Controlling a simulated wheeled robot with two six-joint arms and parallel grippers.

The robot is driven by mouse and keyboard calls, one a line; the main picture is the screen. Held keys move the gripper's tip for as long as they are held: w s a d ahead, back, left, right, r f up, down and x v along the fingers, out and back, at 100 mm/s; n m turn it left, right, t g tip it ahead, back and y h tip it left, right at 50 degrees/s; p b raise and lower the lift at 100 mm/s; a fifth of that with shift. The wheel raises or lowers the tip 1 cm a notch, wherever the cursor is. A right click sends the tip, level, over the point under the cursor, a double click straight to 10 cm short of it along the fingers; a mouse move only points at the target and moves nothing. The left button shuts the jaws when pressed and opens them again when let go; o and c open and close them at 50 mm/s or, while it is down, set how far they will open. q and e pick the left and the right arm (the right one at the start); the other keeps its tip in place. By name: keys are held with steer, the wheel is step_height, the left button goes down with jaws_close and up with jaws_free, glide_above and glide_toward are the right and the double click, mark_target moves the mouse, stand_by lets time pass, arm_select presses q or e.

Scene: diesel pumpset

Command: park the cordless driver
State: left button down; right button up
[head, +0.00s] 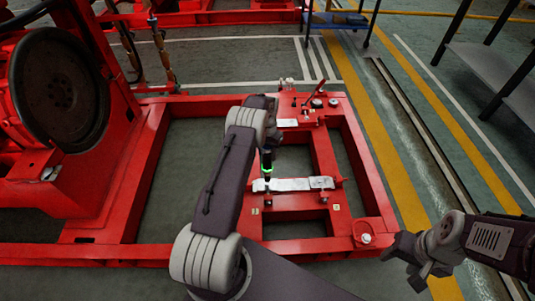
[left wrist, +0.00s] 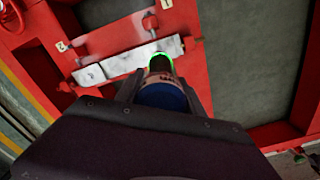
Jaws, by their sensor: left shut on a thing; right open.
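My left gripper (head: 267,148) is shut on the cordless driver (head: 267,164), a dark tool with a glowing green ring, pointing down over the red frame. In the left wrist view the driver (left wrist: 163,92) shows a blue body between the fingers, with its green-ringed nose beyond them. Its nose is at the edge of a pale metal plate (head: 293,184) fixed across the frame; I cannot tell whether they touch. The plate also shows in the left wrist view (left wrist: 118,62). My right gripper (head: 405,268) is open and empty at the lower right.
The red base frame (head: 150,165) has raised rails and open gaps. A large dark flywheel (head: 62,90) stands at the left. Small fittings and a red lever (head: 311,93) stand at the frame's far end. A grey shelf (head: 480,68) is at the upper right, with clear floor between.

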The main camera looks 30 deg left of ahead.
arm_select(q)
steer(key=shift+r+p, duration=0.45)
steer(key=shift+r, duration=0.45)
